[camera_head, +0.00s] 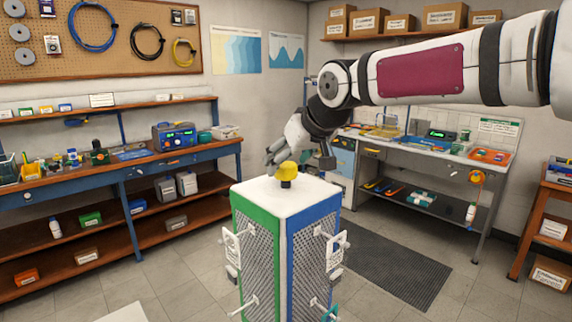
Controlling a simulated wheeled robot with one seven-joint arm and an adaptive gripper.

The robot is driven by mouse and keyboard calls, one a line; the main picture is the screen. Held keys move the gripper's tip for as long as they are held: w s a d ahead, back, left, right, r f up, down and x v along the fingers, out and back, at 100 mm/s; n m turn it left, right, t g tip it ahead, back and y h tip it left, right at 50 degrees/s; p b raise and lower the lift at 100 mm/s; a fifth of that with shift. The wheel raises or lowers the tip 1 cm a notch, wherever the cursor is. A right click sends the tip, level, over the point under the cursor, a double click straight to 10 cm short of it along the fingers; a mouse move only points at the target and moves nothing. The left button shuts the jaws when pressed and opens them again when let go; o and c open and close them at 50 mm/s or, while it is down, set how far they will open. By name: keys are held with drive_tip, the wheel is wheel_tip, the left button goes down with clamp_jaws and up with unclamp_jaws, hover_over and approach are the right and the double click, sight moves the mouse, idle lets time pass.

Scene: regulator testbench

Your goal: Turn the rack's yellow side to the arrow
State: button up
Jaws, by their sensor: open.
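The rack (257,190) stands upright in the middle foreground, with a white top and perforated side panels. Its green side (260,250) faces front left and its blue side (312,250) faces front right. No yellow side shows; the other sides are hidden. A yellow knob (287,168) on a dark stem sits on the top. White hooks and small hanging items stick out from the visible sides. My gripper (298,162) is open, just above and behind the knob; I cannot tell whether it touches it. I see no arrow in this view.
A wooden workbench (60,190) with instruments and shelves runs along the left. A grey bench (440,155) with trays stands at the back right. A dark floor mat (395,270) lies right of the rack. The floor around the rack looks mostly clear.

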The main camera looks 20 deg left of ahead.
drive_tip(key=shift+x, duration=1.05)
clamp_jaws()
